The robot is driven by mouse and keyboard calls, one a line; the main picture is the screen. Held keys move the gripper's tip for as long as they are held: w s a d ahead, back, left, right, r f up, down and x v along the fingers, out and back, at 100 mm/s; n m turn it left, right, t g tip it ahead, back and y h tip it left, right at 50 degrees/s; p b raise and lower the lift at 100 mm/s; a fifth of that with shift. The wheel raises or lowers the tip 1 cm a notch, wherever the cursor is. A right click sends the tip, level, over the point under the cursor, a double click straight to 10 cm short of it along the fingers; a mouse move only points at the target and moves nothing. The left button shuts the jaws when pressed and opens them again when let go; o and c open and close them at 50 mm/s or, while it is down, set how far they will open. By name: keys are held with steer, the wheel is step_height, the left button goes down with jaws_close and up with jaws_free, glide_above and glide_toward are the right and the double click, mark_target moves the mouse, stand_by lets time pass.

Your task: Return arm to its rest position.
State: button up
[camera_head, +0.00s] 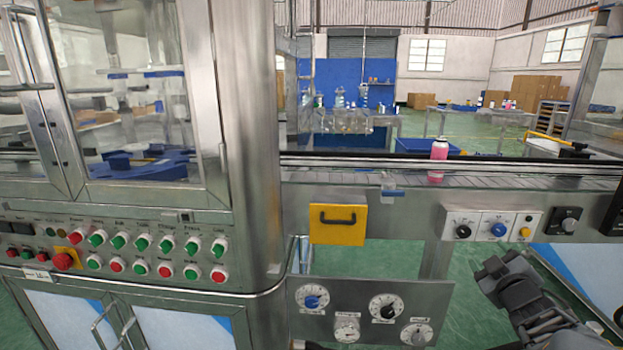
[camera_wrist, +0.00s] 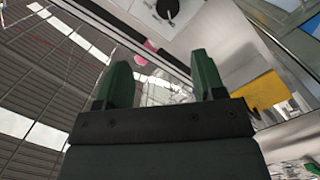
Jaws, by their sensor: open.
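My gripper (camera_head: 492,272) is at the lower right in the head view, in front of the conveyor and below its rail, apart from everything. In the wrist view my gripper (camera_wrist: 165,78) shows two dark green fingers spread apart with nothing between them. A pink can (camera_head: 437,162) stands upright on the conveyor (camera_head: 480,178) at right of centre. A small pink patch shows beyond the fingers in the wrist view; I cannot tell for sure that it is the can.
A steel machine with a button panel (camera_head: 130,250) fills the left. Green floor (camera_head: 460,315) is open around my gripper. Tables and boxes stand far behind.

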steer(key=s+a+r+m+g+h+p, duration=0.1)
steer(key=a+r+m+g+p, duration=0.5)
steer(key=a+r+p, duration=0.55)
steer(key=s+a+r+g+y+p, duration=0.3)
steer(key=s+a+g+y+p, duration=0.2)
steer(key=s+a+p, duration=0.6)
steer(key=shift+s+a+m+g+p, duration=0.3)
steer(key=shift+s+a+g+p, duration=0.1)
steer(key=shift+a+g+p, duration=0.7)
steer(key=shift+r, duration=0.1)
steer(key=shift+c, duration=0.4)
